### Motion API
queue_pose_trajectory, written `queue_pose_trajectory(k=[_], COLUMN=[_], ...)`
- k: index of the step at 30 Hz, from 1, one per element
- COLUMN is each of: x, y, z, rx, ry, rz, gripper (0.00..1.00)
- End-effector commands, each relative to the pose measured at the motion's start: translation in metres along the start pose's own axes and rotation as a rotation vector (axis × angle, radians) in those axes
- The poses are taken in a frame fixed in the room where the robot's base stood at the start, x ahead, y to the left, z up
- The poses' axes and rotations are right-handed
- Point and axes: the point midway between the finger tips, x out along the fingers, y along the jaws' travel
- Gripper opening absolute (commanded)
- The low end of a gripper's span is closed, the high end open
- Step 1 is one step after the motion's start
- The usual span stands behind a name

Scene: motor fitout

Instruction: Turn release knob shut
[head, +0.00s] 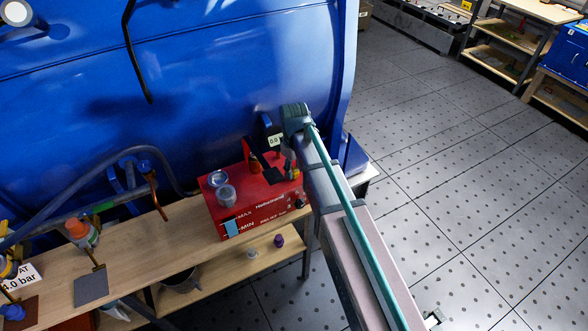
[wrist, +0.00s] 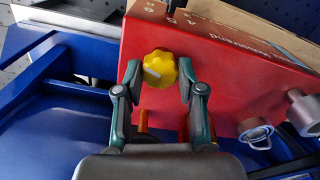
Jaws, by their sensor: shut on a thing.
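A yellow lobed knob (wrist: 160,69) with a pale mark on its face sits on the red pump unit (wrist: 235,75), near its edge, in the wrist view. I take it to be the release knob. My gripper (wrist: 160,76) has one finger on each side of the knob and is shut on it. The red unit also shows in the head view (head: 228,210), on the bench against the blue tank. There my arm reaches its right end, and the knob is hard to make out behind dark parts.
The blue tank (head: 200,80) rises close behind. Open tiled floor (head: 450,180) lies to the right.

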Motion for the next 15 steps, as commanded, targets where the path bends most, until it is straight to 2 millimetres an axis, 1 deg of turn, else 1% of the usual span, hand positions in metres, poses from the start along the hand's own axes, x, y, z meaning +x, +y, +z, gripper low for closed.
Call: queue_pose_trajectory(k=[15], x=[-0.0003], y=[0.0], z=[-0.0005], rx=[0.492], ry=[0.001], rz=[0.001], gripper=[0.04])
